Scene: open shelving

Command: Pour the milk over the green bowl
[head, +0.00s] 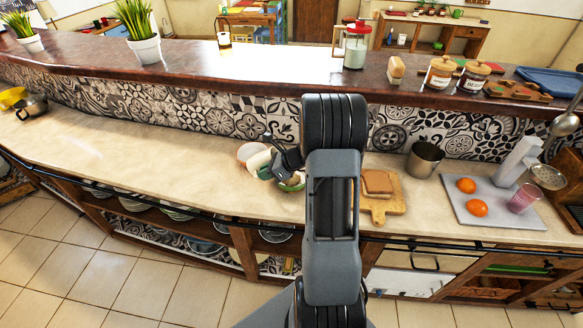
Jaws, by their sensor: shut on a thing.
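The green bowl (293,184) sits on the lower counter left of my arm, and part of it is hidden behind my gripper. My gripper (268,168) is low over the bowl area and shut on a pale container (258,162). The container is small and mostly covered by the gripper, so I cannot tell surely that it is the milk, how far it tilts, or whether anything flows from it.
A pinkish-white dish (249,151) lies just behind the gripper. Right of my arm are bread on a wooden board (388,205), a metal pot (425,159) and a grey tray (483,213) with oranges.

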